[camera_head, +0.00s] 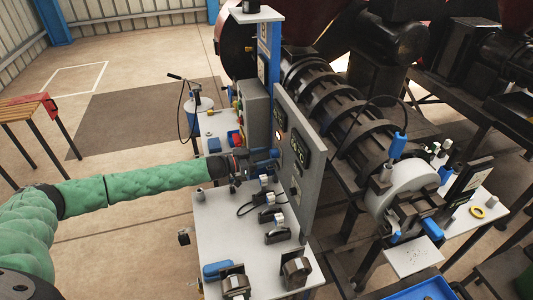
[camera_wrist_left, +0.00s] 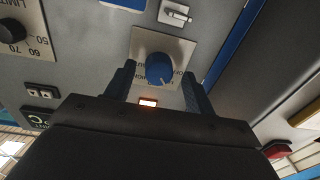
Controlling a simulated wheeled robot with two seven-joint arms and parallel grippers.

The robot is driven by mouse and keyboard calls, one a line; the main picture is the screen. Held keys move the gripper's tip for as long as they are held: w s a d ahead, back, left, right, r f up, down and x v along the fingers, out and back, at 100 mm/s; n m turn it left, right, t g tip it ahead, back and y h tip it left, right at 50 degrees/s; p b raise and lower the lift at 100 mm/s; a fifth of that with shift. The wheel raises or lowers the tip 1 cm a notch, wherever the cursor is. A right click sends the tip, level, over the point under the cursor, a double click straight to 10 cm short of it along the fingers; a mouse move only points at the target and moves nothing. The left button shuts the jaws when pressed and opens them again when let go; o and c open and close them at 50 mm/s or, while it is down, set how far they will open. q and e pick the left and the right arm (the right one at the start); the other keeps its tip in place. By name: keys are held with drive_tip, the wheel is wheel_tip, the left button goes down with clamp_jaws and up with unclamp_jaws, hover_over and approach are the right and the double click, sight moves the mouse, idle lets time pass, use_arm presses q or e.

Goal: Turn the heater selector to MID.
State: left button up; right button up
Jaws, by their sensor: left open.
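The heater selector appears to be the blue knob (camera_wrist_left: 160,68) with a white pointer mark on a pale square plate (camera_wrist_left: 186,48) in the left wrist view. The lettering around it is partly hidden and too small to read. My left gripper (camera_wrist_left: 158,72) is open, with one dark blue finger on each side of the knob; I cannot tell whether they touch it. In the head view my left gripper (camera_head: 274,155) reaches from the left to the upright grey panel (camera_head: 301,190), and the knob is hidden there.
A lit red indicator (camera_wrist_left: 148,103) sits near the knob. A black dial (camera_wrist_left: 10,30) marked 50, 60, 70 is at left, a toggle switch (camera_wrist_left: 175,13) above, and a red button (camera_wrist_left: 277,150) at lower right. Clamps stand on the white table (camera_head: 213,235) below my arm.

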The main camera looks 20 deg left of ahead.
use_arm(q)
drive_tip(key=shift+w+d, duration=0.2)
drive_tip(key=shift+d, duration=0.15)
use_arm(e)
drive_tip(key=shift+s+d, duration=0.1)
drive_tip(key=shift+s, duration=0.25)
use_arm(q)
drive_tip(key=c, duration=1)
drive_tip(key=shift+o, duration=0.2)
drive_tip(key=shift+f+m+b, duration=0.2)
drive_tip(key=shift+m+b, duration=0.1)
drive_tip(key=shift+b, duration=0.15)
drive_tip(key=m+b, duration=0.4)
drive_tip(key=shift+f, duration=0.1)
drive_tip(key=m+b, duration=0.2)
drive_tip(key=shift+a+m, duration=0.1)
drive_tip(key=shift+m, duration=0.2)
drive_tip(key=shift+r+m+b, duration=0.25)
drive_tip(key=shift+m+b, duration=0.15)
drive_tip(key=shift+b, duration=0.05)
use_arm(e)
drive_tip(key=w+a+r, duration=0.2)
drive_tip(key=w, duration=0.6)
drive_tip(key=w+a+r, duration=0.2)
drive_tip(key=w, duration=0.6)
drive_tip(key=shift+w+a+r+t, duration=0.15)
drive_tip(key=shift+a+r+t, duration=0.05)
drive_tip(key=shift+r+t, duration=0.2)
